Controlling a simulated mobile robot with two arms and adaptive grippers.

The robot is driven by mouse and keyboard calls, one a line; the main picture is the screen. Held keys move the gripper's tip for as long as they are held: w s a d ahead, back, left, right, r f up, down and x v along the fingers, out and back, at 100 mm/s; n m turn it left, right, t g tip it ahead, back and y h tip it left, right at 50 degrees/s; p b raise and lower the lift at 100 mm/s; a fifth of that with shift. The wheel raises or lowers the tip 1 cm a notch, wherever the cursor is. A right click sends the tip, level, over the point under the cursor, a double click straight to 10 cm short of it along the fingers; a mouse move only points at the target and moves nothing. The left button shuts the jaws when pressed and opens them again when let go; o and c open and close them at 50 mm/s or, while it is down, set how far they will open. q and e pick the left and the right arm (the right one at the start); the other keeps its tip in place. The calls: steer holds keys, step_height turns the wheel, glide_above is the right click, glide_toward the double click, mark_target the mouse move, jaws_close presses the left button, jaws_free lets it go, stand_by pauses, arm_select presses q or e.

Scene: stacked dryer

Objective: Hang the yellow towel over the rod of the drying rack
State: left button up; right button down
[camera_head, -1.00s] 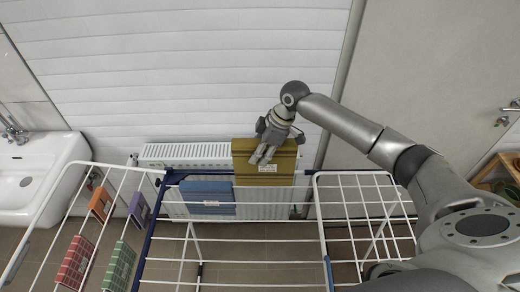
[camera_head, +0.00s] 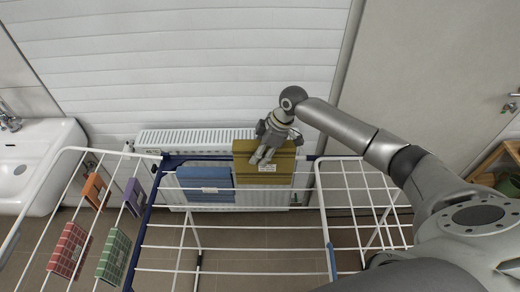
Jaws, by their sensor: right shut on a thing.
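The yellow towel (camera_head: 280,173) is a flat, mustard-coloured rectangle with darker stripes and a small white label. It is at the far side of the drying rack (camera_head: 144,225), in front of the radiator. Its upper part rises above the line of the far blue rod (camera_head: 195,158) and it covers part of that rod. I cannot tell whether it touches or straddles the rod. My right gripper (camera_head: 261,158) comes from above and is shut on the towel's near face, hiding part of it. My left gripper is not in view.
A blue towel (camera_head: 203,182) hangs just left of the yellow one. Small orange (camera_head: 94,190), purple (camera_head: 134,197), red (camera_head: 68,250) and green (camera_head: 113,256) cloths hang on the left wing. A white radiator (camera_head: 185,141) stands behind, a sink (camera_head: 40,150) at left.

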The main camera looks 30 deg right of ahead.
mark_target(274, 158)
steer(key=shift+f+b, duration=3.95)
steer(key=shift+f, duration=2.75)
steer(key=c, duration=1)
jaws_free()
steer(key=shift+o, duration=0.4)
steer(key=v, duration=1.2)
steer(key=shift+s, duration=0.1)
